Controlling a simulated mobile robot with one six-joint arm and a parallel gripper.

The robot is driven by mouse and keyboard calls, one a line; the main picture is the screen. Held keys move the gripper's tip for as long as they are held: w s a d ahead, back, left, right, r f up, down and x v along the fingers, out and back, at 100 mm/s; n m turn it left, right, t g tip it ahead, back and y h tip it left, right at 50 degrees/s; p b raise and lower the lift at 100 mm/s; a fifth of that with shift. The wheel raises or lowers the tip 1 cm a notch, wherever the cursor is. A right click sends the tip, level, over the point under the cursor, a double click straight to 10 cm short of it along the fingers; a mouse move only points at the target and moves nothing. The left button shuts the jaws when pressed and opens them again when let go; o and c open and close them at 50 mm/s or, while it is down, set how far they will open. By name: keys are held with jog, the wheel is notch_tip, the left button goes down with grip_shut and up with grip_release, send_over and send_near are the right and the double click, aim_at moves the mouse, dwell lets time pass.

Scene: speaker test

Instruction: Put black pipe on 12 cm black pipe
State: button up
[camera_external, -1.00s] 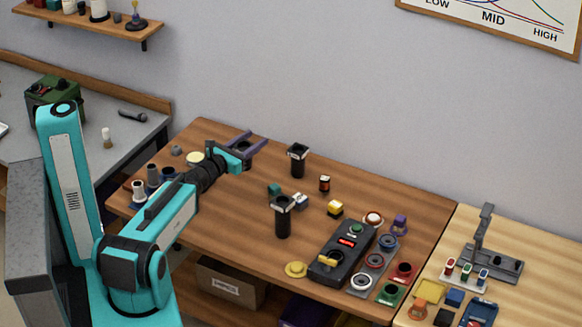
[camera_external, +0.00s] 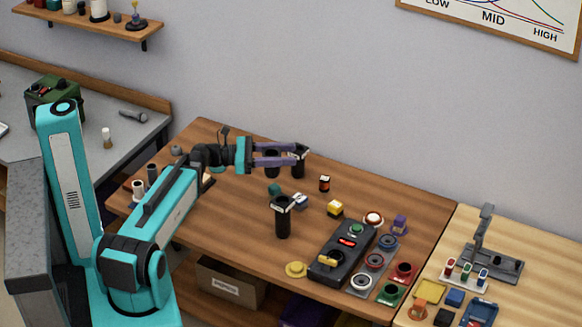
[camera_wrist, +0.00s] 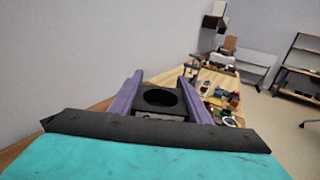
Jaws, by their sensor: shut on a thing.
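My gripper (camera_external: 292,155) is shut on a black pipe (camera_external: 272,168), which it holds upright between its purple fingers above the brown table. In the wrist view the pipe's round open top (camera_wrist: 160,98) shows between the fingers (camera_wrist: 160,76). Two more black pipes with light collars stand upright on the table. One is the far black pipe (camera_external: 298,169), just right of the held pipe and partly covered by the fingertips. The other is the near black pipe (camera_external: 283,222), below the gripper in the picture. I cannot tell which one is 12 cm.
A black control box (camera_external: 342,252) with speaker parts around it lies at the table's right. Grey and white cylinders (camera_external: 139,188) stand at the left edge. The front-left tabletop is mostly clear.

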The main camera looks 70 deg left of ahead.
jog(key=d+r+m+g+h+p, duration=0.1)
jog(key=d+r+m+g+h, duration=0.3)
jog(key=d+m+h, duration=0.2)
jog(key=d+h, duration=0.2)
jog(key=d, duration=0.2)
jog(key=shift+r+g, duration=0.3)
jog(key=shift+r, duration=0.1)
jog(key=shift+d+f, duration=0.1)
jog(key=shift+f+p, duration=0.85)
jog(key=shift+f, duration=1.3)
notch_tip(320, 180, down, 4)
jog(key=shift+r+p, duration=0.25)
jog(key=shift+p, duration=0.35)
jog(key=shift+f+b, duration=0.2)
jog(key=shift+b, duration=0.15)
